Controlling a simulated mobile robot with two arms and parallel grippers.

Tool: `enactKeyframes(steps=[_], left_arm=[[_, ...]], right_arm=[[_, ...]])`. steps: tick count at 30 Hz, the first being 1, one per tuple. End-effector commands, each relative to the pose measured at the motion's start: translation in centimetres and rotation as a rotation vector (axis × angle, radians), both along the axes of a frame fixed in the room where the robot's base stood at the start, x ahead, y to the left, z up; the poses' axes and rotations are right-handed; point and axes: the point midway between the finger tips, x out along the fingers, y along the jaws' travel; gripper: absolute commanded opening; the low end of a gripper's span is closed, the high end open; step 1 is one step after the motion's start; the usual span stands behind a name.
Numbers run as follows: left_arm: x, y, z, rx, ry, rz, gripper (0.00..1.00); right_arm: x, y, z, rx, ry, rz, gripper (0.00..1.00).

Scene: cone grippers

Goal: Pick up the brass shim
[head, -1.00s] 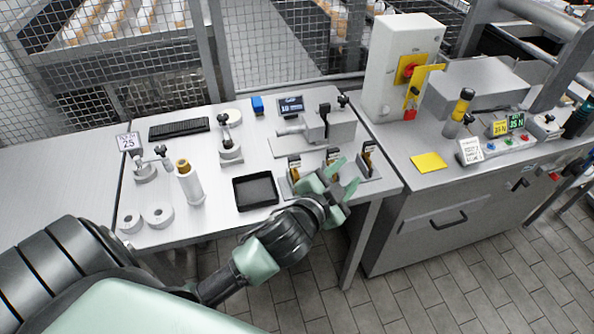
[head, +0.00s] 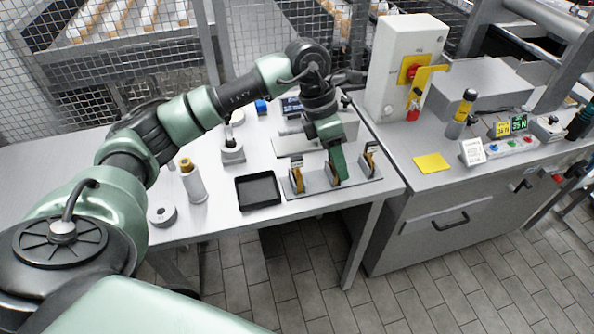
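Brass-coloured pieces stand upright in dark holders on a grey plate (head: 312,186) at the table's front right. One is at the left (head: 297,178), one in the middle (head: 331,174), one at the right (head: 370,160). I cannot tell which is the brass shim. My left gripper (head: 337,163) points down over the middle holder, its green fingers right at that piece and partly covering it. The fingers overlap in this view, so I cannot tell whether they are open, shut or touching it. My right gripper is not in view.
A black tray (head: 258,190) lies left of the plate. A white bottle with a brown top (head: 192,181) and a grey ring (head: 162,215) stand farther left. A grey clamp device partly shows behind my gripper. A cabinet with a yellow sheet (head: 431,163) is at the right.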

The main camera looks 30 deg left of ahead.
Motion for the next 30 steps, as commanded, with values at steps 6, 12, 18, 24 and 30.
enactKeyframes(steps=[6, 12, 18, 24, 30], left_arm=[[-0.1, 9.9, 2.2, 0.319, 0.057, 0.081, 0.40], [-0.4, 10.9, 1.0, 0.354, 0.074, 0.090, 0.40], [-0.2, 10.8, -1.2, 0.350, 0.074, 0.090, 0.40], [0.0, 10.7, -4.3, 0.350, 0.072, 0.088, 0.40], [0.1, 10.7, -5.3, 0.348, 0.069, 0.089, 0.40]], right_arm=[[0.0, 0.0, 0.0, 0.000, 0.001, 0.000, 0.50], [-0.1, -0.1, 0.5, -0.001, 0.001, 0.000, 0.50], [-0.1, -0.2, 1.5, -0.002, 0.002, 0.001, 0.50], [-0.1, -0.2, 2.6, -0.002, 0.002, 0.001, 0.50], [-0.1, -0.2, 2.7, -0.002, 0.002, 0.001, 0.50]])
